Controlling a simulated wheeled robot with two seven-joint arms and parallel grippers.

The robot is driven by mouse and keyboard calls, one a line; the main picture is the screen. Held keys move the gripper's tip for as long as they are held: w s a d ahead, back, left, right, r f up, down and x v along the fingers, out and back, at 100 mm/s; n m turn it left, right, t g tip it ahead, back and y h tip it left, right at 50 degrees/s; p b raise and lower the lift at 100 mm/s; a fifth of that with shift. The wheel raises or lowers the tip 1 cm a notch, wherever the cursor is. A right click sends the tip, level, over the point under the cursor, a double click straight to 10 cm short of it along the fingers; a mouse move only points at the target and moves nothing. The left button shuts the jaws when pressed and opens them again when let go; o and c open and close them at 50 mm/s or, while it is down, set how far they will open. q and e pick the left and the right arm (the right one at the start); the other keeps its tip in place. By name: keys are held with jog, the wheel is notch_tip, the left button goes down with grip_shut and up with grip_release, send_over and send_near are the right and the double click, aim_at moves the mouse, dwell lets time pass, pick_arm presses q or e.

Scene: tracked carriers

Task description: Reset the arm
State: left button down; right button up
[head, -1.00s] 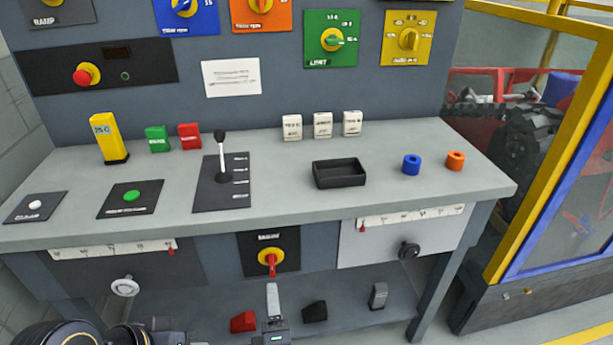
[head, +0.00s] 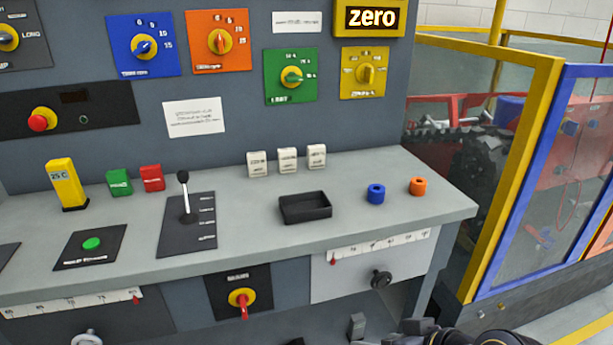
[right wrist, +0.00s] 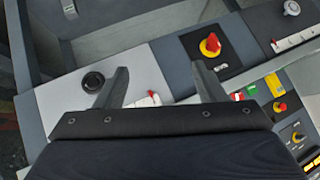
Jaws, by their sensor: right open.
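My right gripper (head: 387,326) shows at the bottom edge of the head view, low in front of the bench and below the black knob (head: 381,278). In the right wrist view the two fingers of this gripper (right wrist: 159,70) stand wide apart with nothing between them. In that view the black knob (right wrist: 93,82) is near the left finger and the red lever on a yellow dial (right wrist: 210,45) is beyond the right finger. My left gripper is in neither current view.
The grey bench (head: 345,222) carries a black tray (head: 305,207), a blue ring (head: 376,194), an orange ring (head: 417,186) and a black-knobbed lever (head: 185,197). A yellow-framed fence (head: 515,180) stands at the right.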

jog(key=s+d+f+m+g+h, duration=0.1)
jog(key=s+d+m+h, duration=0.3)
jog(key=s+d, duration=0.5)
notch_tip(320, 180, up, 20)
jog(key=y+p, duration=0.1)
jog(key=p, duration=1.9)
jog(key=shift+s+a+g, duration=0.25)
jog(key=shift+a+g, duration=0.05)
jog(key=shift+a, duration=0.15)
jog(key=shift+f, duration=0.1)
